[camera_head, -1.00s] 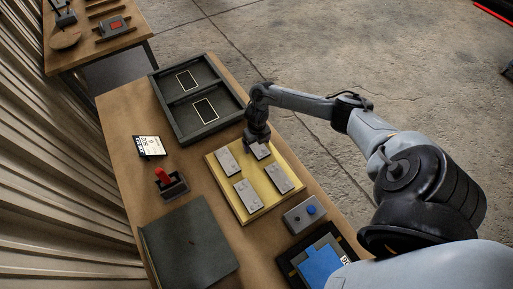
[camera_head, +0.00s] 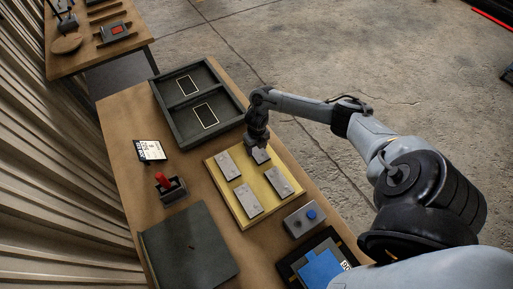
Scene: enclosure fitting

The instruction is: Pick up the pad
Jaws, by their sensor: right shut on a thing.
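Several grey rectangular pads lie on a yellow board (camera_head: 238,214) in the middle of the table. My right gripper (camera_head: 259,146) points down over the board's far right corner. It is shut on the grey pad (camera_head: 262,156) there, and its fingers hide part of that pad. I cannot tell whether this pad is clear of the board. Other grey pads lie at the board's left (camera_head: 229,166), front (camera_head: 247,199) and right (camera_head: 280,181). My left gripper is not in view.
A dark two-compartment tray (camera_head: 180,101) stands behind the board. A label card (camera_head: 151,151), a red-handled holder (camera_head: 173,189) and a dark flat panel (camera_head: 188,246) are on the left. A grey box with a blue button (camera_head: 300,219) and a blue item (camera_head: 320,267) are at front right.

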